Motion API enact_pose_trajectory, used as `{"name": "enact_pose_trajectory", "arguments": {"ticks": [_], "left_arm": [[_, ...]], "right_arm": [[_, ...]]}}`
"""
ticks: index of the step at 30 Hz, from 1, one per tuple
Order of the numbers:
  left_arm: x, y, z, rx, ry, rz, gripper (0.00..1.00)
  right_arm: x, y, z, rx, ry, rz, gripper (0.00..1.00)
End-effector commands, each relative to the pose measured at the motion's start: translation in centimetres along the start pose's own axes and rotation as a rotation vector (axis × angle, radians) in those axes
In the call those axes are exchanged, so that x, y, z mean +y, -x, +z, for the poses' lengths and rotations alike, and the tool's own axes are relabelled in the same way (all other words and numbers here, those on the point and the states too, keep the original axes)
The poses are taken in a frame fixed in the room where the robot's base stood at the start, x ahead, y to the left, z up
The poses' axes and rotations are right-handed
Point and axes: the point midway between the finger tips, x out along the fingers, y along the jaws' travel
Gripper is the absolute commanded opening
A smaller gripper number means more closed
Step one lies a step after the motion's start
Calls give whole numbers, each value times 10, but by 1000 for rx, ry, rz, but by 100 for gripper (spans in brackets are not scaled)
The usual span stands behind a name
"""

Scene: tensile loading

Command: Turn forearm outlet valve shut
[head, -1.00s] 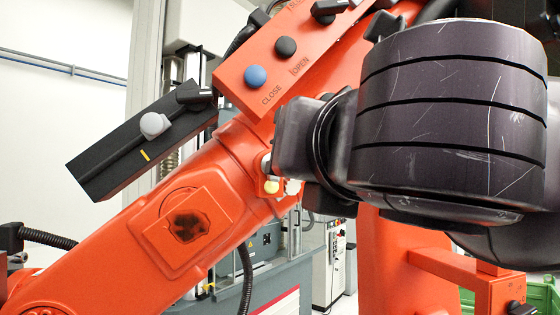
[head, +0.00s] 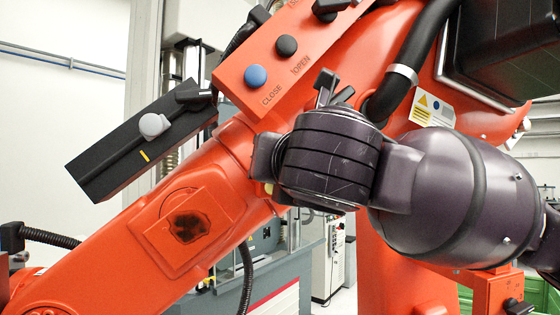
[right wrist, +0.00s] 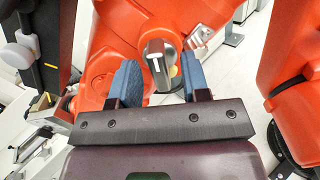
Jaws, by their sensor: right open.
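My right gripper (right wrist: 159,60) is open, with one blue finger on each side of the knob and gaps visible. I cannot tell how deep the fingers reach around it. In the head view, my right gripper (head: 268,158) is at the orange forearm (head: 130,240), and my wrist hides its fingers and the valve. My left gripper is not in view.
An orange box carries a blue button (head: 256,76) marked CLOSE and a black button (head: 287,46) marked OPEN, just above my right wrist. A black bar with a grey knob (head: 153,125) is at the left. A black hose (head: 410,60) runs behind my wrist.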

Motion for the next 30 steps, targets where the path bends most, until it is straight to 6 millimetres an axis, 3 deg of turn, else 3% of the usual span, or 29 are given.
{"name": "enact_pose_trajectory", "arguments": {"ticks": [6, 15, 30], "left_arm": [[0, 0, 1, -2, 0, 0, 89], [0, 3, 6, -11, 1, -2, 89], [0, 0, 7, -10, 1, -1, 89]], "right_arm": [[0, 0, 0, 0, 0, 0, 43], [0, 0, 0, 0, 0, 0, 0], [0, 0, 0, -1, -127, 0, 0]]}}
